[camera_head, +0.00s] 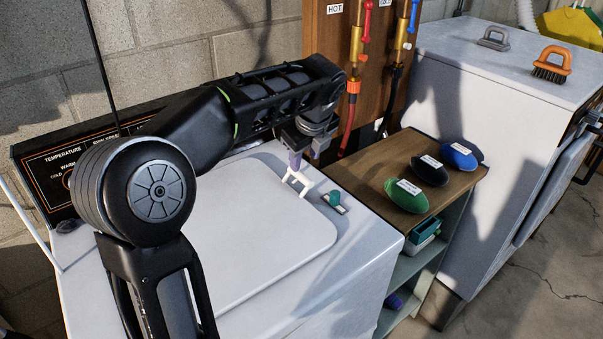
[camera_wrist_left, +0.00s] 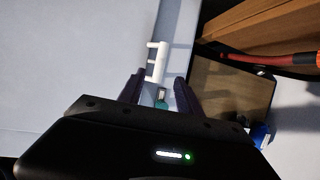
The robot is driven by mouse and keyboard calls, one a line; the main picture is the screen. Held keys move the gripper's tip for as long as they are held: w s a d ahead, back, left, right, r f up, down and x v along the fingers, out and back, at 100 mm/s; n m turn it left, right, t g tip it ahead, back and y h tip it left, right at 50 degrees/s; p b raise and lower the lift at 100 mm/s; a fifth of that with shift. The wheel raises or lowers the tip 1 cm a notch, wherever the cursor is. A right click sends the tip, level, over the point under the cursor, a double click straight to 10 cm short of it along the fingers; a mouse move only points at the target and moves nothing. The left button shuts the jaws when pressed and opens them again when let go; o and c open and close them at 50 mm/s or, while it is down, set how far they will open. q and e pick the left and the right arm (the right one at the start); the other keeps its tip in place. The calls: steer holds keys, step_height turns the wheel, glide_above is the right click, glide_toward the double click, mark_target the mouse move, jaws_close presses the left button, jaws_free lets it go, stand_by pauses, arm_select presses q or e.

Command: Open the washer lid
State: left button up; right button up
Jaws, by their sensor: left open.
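The washer lid (camera_head: 250,225) is a white panel lying flat and closed on the white washer (camera_head: 365,235). A small white handle (camera_head: 300,184) stands at the lid's right edge. My left gripper (camera_head: 303,158) reaches down over that edge from the back, close to the handle. In the left wrist view, the handle (camera_wrist_left: 157,60) shows between and just beyond the two open fingers of my left gripper (camera_wrist_left: 158,80). I cannot tell whether either finger touches it. My left arm hides part of the lid and control panel. My right gripper is not in view.
A small green-and-white object (camera_head: 335,201) lies on the washer top beside the handle. A wooden shelf (camera_head: 362,173) to the right holds green, black and blue items. A red hose (camera_head: 348,125) hangs behind. Another white machine (camera_head: 475,140) stands further right.

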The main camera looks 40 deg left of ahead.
mark_target(301, 175)
arm_select(q)
steer(key=shift+x, duration=4)
steer(key=shift+c, duration=0.2)
jaws_close()
